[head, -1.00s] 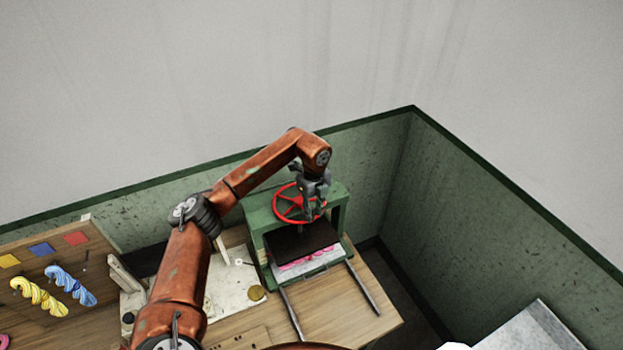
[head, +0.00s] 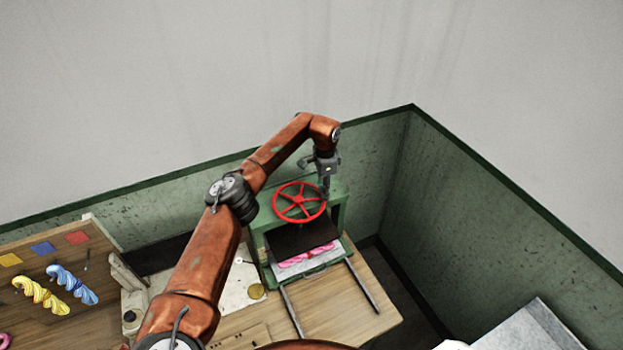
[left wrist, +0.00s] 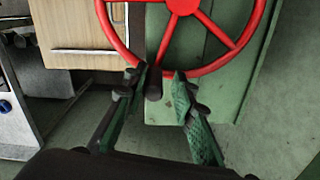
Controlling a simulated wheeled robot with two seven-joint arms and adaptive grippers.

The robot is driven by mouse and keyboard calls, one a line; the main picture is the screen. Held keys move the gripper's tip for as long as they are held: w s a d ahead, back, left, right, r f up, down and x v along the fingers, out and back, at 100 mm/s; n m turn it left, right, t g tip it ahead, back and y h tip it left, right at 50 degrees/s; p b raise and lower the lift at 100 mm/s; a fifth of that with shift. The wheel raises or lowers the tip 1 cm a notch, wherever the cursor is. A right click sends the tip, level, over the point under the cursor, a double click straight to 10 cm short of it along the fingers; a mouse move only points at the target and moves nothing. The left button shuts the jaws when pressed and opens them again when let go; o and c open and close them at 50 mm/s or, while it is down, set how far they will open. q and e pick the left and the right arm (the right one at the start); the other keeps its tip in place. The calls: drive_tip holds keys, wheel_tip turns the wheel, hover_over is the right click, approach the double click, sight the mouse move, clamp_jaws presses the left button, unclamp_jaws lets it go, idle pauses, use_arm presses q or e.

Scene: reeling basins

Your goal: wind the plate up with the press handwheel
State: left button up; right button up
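The red handwheel (head: 299,203) lies flat on top of the green press (head: 262,222). Below it is the dark plate (head: 290,241), over a pale tray (head: 312,268) with a pink skein (head: 306,256). My left gripper (head: 325,196) points down at the wheel's right rim. In the left wrist view its fingers (left wrist: 160,76) are apart, at the rim of the handwheel (left wrist: 181,5). A dark upright handle (left wrist: 153,84) on the rim stands between them, nearer one finger; contact cannot be told. My right gripper is out of view.
Two metal rails (head: 362,285) run forward from the press over the wooden table. A board with yellow (head: 40,297) and blue (head: 72,284) skeins stands at left. Green walls close in behind and to the right of the press.

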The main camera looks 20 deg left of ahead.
sight(311, 184)
use_arm(q)
drive_tip(key=w+a+n, duration=0.1)
drive_tip(key=n, duration=0.1)
drive_tip(key=w+a+n, duration=0.1)
drive_tip(key=a+n, duration=0.1)
drive_tip(key=w+a+n, duration=0.1)
drive_tip(key=n, duration=0.1)
drive_tip(key=shift+a+n, duration=0.15)
drive_tip(key=shift+n, duration=0.25)
drive_tip(key=shift+w+a+n, duration=0.2)
drive_tip(key=shift+a+n, duration=0.35)
drive_tip(key=shift+n, duration=0.25)
drive_tip(key=shift+w+a+n+b, duration=0.1)
drive_tip(key=shift+a+n+b, duration=0.3)
drive_tip(key=shift+b, duration=0.25)
wheel_tip(311, 184, up, 8)
drive_tip(key=p, duration=0.6)
drive_tip(key=shift+p, duration=0.4)
